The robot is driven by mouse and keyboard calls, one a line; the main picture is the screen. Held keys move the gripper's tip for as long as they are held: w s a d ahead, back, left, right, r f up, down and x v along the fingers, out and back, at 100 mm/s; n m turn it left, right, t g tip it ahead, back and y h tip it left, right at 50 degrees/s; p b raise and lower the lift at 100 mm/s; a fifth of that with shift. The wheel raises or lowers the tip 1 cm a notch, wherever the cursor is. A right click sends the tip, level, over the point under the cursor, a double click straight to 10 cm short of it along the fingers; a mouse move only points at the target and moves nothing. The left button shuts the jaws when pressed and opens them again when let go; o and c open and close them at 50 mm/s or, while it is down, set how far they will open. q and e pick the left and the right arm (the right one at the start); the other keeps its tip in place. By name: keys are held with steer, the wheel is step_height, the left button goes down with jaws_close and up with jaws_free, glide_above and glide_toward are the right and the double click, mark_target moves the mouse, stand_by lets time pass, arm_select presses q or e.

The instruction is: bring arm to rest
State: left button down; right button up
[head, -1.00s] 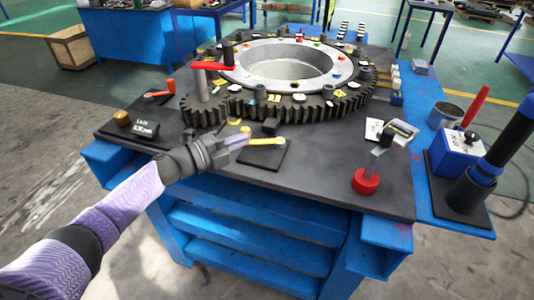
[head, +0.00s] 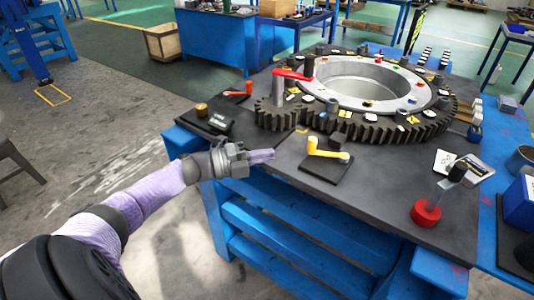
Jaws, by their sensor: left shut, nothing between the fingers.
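My left arm comes in from the lower left in the head view. Its gripper (head: 262,156) is at the front left edge of the dark table top (head: 258,195). The fingers are shut with nothing between them. They point right, toward a yellow crank handle (head: 327,151) on a small black plate (head: 324,168), and are clear of it. My right gripper is not in view.
A large dark gear ring (head: 345,120) with a pale inner ring stands on the table. A wooden crate (head: 162,43) is on the floor behind. Open floor lies left.

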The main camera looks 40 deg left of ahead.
arm_select(q)
steer(key=shift+f, duration=0.5)
steer(key=s+f+n+g+y, duration=0.1)
steer(key=s+f+n+y, duration=0.3)
steer(key=f, duration=0.5)
steer(key=s+f+n+g+y, duration=0.1)
steer(key=s+f+n+y, duration=0.1)
steer(key=s+f+n, duration=0.45)
steer(key=s+f+n+g+y, duration=0.1)
steer(key=f+n+y, duration=0.3)
steer(key=f, duration=0.6)
steer(key=s+d+f+n+g, duration=0.2)
steer(key=s+d+f+g, duration=0.2)
steer(key=s, duration=0.6)
steer(key=s+d+f+n+g, duration=0.3)
steer(key=s+d+f+g, duration=0.1)
steer(key=s, duration=0.7)
steer(key=s+d+f+n+g, duration=0.2)
steer(key=s+d+f+g, duration=0.2)
steer(key=s, duration=0.7)
step_height(320, 180, down, 3)
steer(key=shift+d+r, duration=0.15)
steer(key=shift+d, duration=0.95)
